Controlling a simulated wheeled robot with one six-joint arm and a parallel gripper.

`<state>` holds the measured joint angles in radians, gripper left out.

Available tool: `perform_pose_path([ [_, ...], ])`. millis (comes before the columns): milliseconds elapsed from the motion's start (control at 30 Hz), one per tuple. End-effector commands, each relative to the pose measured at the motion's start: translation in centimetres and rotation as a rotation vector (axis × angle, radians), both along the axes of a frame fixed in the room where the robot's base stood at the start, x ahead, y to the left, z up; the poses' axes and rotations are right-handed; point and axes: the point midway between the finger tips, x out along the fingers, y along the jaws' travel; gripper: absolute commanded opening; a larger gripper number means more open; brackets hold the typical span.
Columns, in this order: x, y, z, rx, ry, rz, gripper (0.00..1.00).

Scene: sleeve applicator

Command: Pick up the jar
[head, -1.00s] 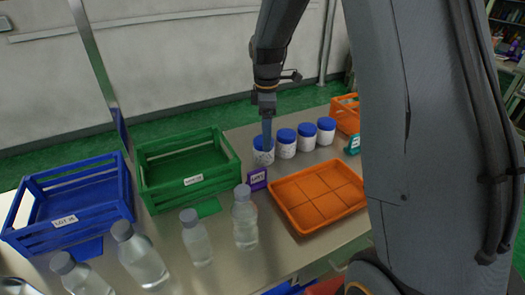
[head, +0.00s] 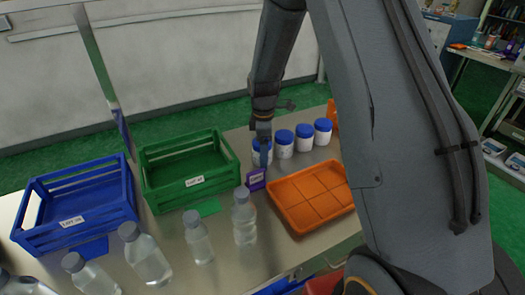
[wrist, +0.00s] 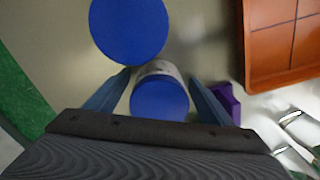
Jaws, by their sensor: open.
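Several white jars with blue lids stand in a row at the back of the table. The leftmost jar (head: 257,155) is partly hidden by my gripper (head: 264,155) in the head view. In the wrist view, a blue-lidded jar (wrist: 160,98) sits between the two blue fingers of my gripper (wrist: 160,76). The fingers are open, one on each side, with a small gap showing near the lid. A neighbouring jar (wrist: 130,28) shows as a large blue lid just beyond the fingertips.
An orange divided tray (head: 312,195) and a small purple sign (head: 256,179) are close by; the sign stands near the jar. A green crate (head: 187,172), a blue crate (head: 78,205) and several clear bottles (head: 244,220) fill the left and front.

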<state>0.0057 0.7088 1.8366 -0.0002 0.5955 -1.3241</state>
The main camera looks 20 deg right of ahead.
Motion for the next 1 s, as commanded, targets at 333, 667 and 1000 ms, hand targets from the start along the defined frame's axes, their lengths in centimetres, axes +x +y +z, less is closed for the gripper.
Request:
perform_pose_path([
  [333, 0.0, 0.0, 0.0, 0.000, 0.000, 0.000, 0.38],
  [667, 0.0, 0.0, 0.2, 0.000, -0.001, 0.000, 0.25],
  [1000, 0.2, 0.0, 4.8, 0.000, -0.005, 0.000, 0.25],
])
